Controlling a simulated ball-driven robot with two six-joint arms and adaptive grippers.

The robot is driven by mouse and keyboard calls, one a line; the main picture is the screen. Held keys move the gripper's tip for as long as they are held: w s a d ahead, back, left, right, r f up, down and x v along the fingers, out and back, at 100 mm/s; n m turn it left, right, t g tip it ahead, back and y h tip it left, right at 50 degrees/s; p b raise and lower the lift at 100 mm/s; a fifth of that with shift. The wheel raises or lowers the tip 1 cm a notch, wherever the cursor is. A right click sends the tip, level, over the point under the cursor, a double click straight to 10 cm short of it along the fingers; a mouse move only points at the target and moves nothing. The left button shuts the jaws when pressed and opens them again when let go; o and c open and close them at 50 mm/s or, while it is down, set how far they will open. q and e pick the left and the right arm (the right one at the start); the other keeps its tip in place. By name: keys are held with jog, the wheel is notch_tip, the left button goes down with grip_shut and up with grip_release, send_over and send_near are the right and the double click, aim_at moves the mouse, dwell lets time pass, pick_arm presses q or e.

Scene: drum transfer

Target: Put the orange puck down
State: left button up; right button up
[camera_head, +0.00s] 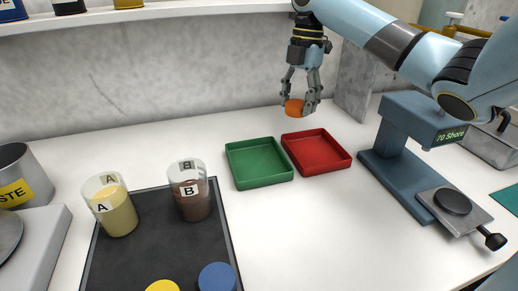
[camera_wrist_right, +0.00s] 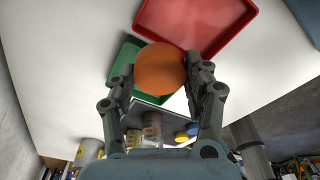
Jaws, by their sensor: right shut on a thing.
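The orange puck (camera_head: 294,107) is held between the fingers of my right gripper (camera_head: 302,105). In the head view it hangs in the air near the back wall, above and behind the red tray (camera_head: 318,152) and the green tray (camera_head: 259,163). In the right wrist view the puck (camera_wrist_right: 160,69) sits between the fingertips, with the red tray (camera_wrist_right: 196,22) and part of the green tray (camera_wrist_right: 122,70) beyond it. Both trays look empty in the head view. My left gripper is not in view.
A dark mat (camera_head: 160,245) holds beaker A (camera_head: 120,215) with yellow contents and beaker B (camera_head: 192,195) with brown contents. A blue-grey press-like device (camera_head: 400,165) stands at the right. A waste can (camera_head: 20,178) is at the left. The white counter in front of the trays is clear.

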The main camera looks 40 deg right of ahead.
send_near(257, 165)
jog(key=s+d, duration=0.1)
jog(key=d, duration=0.2)
jog(key=a+f, duration=0.1)
jog(key=w+a+f+p, duration=0.1)
jog(key=a, duration=0.1)
jog(key=shift+a+f, duration=0.1)
jog(key=shift+a, duration=0.1)
jog(key=shift+a+f, duration=0.25)
jog(key=shift+f, duration=0.1)
notch_tip(257, 165, down, 3)
jog(key=shift+f, duration=0.2)
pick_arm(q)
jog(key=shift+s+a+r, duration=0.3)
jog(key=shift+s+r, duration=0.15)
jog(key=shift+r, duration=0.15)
pick_arm(e)
jog(key=shift+f, duration=0.1)
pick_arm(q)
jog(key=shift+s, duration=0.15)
pick_arm(e)
jog(key=shift+f, duration=0.1)
jog(key=o, duration=1.3)
jog(key=shift+c, duration=0.2)
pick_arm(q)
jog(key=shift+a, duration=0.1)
